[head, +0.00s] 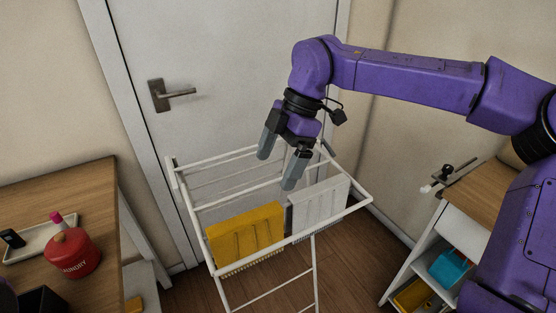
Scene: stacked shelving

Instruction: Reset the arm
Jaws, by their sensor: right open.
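My right arm, purple, reaches in from the right. Its gripper (280,168) is open, with two grey fingers pointing down above a white drying rack (356,205). Nothing shows between the fingers. A yellow cloth (245,236) hangs over the rack's front bars, to the left of and below the fingers. A white or light grey cloth (321,207) hangs beside it on the right, close to the right fingertip in the picture. I cannot tell whether that fingertip touches the rack. My left gripper is not in view.
A wooden table (88,190) at left holds a red canister (72,252) and a tray (24,246) with small items. A shelf unit (428,238) at right holds a blue item (452,266). A closed door (232,75) stands behind the rack.

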